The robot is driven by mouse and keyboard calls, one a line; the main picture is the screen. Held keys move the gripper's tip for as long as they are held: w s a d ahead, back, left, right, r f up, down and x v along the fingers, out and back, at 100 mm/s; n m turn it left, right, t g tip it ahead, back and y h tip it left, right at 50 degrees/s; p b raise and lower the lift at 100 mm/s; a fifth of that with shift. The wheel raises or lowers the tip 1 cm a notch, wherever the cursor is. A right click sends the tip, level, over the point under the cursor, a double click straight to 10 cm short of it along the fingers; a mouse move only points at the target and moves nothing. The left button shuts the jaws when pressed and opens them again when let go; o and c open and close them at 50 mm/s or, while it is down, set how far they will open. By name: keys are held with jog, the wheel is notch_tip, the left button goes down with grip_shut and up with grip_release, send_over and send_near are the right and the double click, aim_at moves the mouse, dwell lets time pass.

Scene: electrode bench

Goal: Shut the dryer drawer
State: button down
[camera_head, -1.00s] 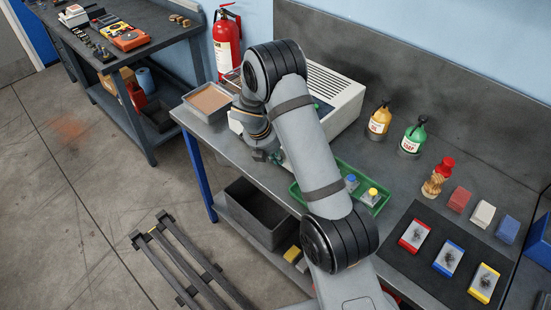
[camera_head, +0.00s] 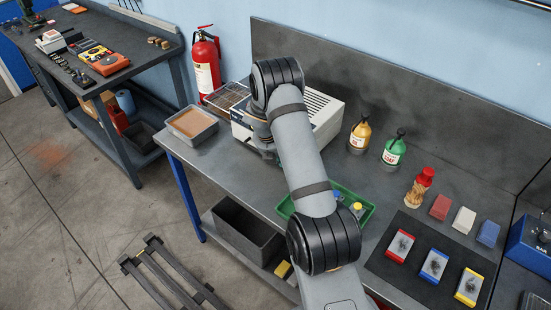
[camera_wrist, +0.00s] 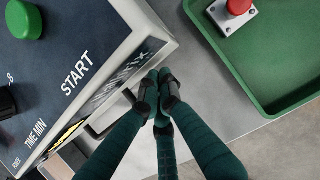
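The dryer is a white box with a slotted top (camera_head: 325,112), partly behind my arm in the head view. In the wrist view its dark control panel (camera_wrist: 65,55), with a green button and the word START, fills the left side. A pale loop like a drawer handle (camera_wrist: 105,122) shows below the panel, close to the left of my fingers. How far the drawer stands out is unclear. My gripper (camera_wrist: 159,82) has its fingertips together with nothing seen between them, beside the dryer's front edge. Contact cannot be told. The arm hides my gripper in the head view.
A green tray (camera_head: 369,208) lies right of my gripper, holding a red-topped block (camera_wrist: 238,8) in the wrist view. A grey tray of brown material (camera_head: 193,124) and a wire rack (camera_head: 228,95) are left. Two bottles (camera_head: 360,132) (camera_head: 394,150) stand right of the dryer.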

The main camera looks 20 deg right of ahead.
jog(key=a, duration=0.1)
jog(key=s+a+b, duration=0.1)
jog(key=b, duration=0.1)
jog(key=shift+s+a+f, duration=0.15)
jog(key=shift+a+f, duration=0.15)
jog(key=shift+a, duration=0.1)
jog(key=v, duration=1.1)
jog(key=shift+s+a+f, duration=0.1)
jog(key=shift+f, duration=0.1)
jog(key=x, duration=0.9)
jog(key=shift+f+p, duration=0.3)
jog(key=w+d+p, duration=0.2)
jog(key=d, duration=0.1)
jog(key=shift+w+d, duration=0.1)
jog(key=shift+d, duration=0.25)
jog(key=shift+s+a, duration=0.45)
jog(key=shift+a, duration=0.2)
jog(key=shift+s+a, duration=0.45)
jog(key=shift+a, duration=0.15)
jog(key=shift+w+f, duration=0.1)
jog(key=shift+f, duration=0.05)
